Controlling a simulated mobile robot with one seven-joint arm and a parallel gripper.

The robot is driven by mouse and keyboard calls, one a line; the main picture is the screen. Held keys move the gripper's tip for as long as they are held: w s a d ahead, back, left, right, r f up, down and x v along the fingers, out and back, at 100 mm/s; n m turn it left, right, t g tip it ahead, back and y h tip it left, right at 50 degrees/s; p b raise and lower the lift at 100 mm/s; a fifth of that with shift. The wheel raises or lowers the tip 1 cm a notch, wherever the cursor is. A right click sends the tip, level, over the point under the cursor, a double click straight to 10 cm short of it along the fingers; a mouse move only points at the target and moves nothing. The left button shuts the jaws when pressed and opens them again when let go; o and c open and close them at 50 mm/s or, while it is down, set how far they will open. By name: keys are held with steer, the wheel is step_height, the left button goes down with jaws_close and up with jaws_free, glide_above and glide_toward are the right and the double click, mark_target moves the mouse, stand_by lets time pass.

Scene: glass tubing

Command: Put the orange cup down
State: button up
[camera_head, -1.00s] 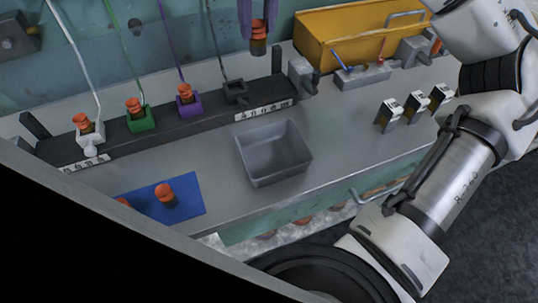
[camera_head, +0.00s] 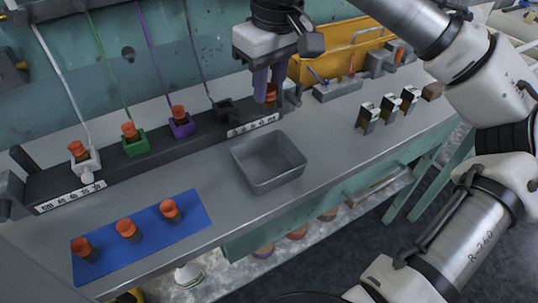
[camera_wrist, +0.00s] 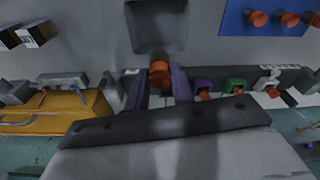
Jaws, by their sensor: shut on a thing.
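My gripper (camera_head: 267,95) points down, its purple fingers shut on an orange cup (camera_head: 271,92) with a dark lower part. The held cup is near the right end of the dark rack, behind the grey bin; I cannot tell whether it touches anything. In the wrist view the cup (camera_wrist: 158,72) sits between my gripper's fingers (camera_wrist: 160,85), just below the bin. Other orange-topped cups stand in the white holder (camera_head: 88,164), the green holder (camera_head: 135,146) and the purple holder (camera_head: 182,128). The black holder (camera_head: 226,108) looks empty. Three more cups stand on the blue mat (camera_head: 150,240).
The empty grey bin (camera_head: 268,162) stands in front of the dark rack (camera_head: 110,165). A yellow box (camera_head: 340,50) and a grey tool block (camera_head: 338,90) are at the back right. Several small black-and-white blocks (camera_head: 388,108) stand right. The bench is clear between bin and blocks.

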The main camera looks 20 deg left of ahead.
mark_target(268, 108)
step_height(268, 108, down, 16)
steer(key=shift+r, duration=0.15)
stand_by(0.3)
steer(key=o, duration=1)
steer(key=r, duration=0.4)
steer(key=d+r, duration=0.1)
steer(key=r, duration=0.7)
steer(key=shift+s+d, duration=0.15)
steer(key=shift+s, duration=0.2)
